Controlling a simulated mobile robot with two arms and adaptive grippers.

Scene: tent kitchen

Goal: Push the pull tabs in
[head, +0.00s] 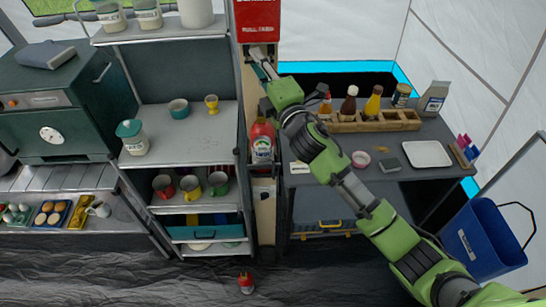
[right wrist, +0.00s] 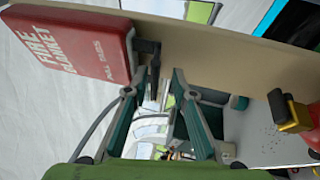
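The red fire blanket box (head: 258,20) is on a narrow beige panel at the top middle of the head view. In the right wrist view the box (right wrist: 75,42) shows its white lettering, including "PULL TABS". A black pull tab (right wrist: 148,47) sticks out at its lower edge, with a dark strip reaching between my fingers; a second tab cannot be made out. My right gripper (head: 260,60) is just below the box. In the wrist view its two teal fingers (right wrist: 153,82) are apart, near the tab; contact cannot be told. My left gripper is not in view.
A red extinguisher (head: 262,142) stands below my right gripper against the panel (head: 264,210). A shelf rack (head: 190,130) with cups and jars is to the left. A table with a wooden bottle rack (head: 372,122) is to the right. A small red item (head: 245,284) is on the floor.

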